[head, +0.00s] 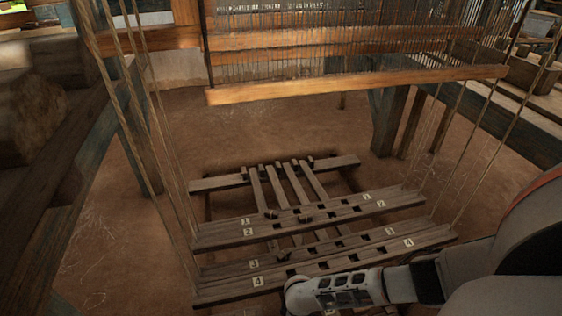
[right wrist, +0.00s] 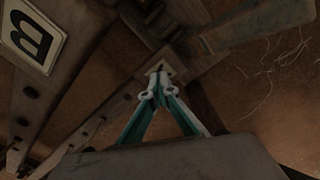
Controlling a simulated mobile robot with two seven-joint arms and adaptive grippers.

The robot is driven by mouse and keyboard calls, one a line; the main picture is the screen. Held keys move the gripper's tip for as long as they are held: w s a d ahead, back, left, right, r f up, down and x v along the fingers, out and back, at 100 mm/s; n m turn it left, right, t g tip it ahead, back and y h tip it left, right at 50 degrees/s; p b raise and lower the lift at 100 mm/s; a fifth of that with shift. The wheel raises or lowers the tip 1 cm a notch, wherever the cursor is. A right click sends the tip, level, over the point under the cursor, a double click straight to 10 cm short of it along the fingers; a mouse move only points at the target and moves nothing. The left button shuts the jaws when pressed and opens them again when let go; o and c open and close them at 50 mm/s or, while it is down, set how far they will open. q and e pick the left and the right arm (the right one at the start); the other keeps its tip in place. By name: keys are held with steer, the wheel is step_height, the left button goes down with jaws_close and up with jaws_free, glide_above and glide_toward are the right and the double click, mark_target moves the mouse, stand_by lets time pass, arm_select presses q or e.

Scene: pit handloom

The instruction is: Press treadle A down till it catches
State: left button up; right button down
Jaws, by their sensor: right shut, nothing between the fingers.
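Several narrow wooden treadles (head: 278,188) run side by side under the loom, partly hidden by the crossbars above them. I cannot read a letter A on any of them. In the right wrist view a plate marked B (right wrist: 32,36) sits on a dark wooden bar at upper left. My right gripper (right wrist: 158,82) has its teal fingers together and empty, with the tips over dark wooden parts; I cannot tell if they touch. In the head view my right arm reaches in from the lower right, and its fingertips are hidden. My left gripper is out of view.
Wooden crossbars numbered 1 to 4 (head: 318,219) hang on cords above the treadles. A light wooden beam (head: 350,85) with heddles spans above. Loom posts (head: 388,120) and side beams flank the pit. The brown earth floor (head: 240,130) is clear around the treadles.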

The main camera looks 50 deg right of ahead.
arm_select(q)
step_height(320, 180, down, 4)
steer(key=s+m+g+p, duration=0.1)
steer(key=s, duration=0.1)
arm_select(e)
steer(key=shift+s+d+f, duration=0.1)
steer(key=shift+s+f, duration=0.15)
steer(key=shift+s, duration=0.75)
steer(key=shift+w+r+p, duration=0.25)
steer(key=shift+r+p, duration=0.5)
steer(key=shift+r, duration=0.15)
steer(key=shift+w+r+p, duration=0.2)
steer(key=shift+r+p, duration=0.55)
steer(key=shift+r, duration=0.1)
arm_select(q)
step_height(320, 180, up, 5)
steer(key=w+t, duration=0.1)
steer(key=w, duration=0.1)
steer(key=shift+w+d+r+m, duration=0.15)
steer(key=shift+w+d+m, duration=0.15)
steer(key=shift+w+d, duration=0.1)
arm_select(e)
steer(key=shift+r, duration=0.1)
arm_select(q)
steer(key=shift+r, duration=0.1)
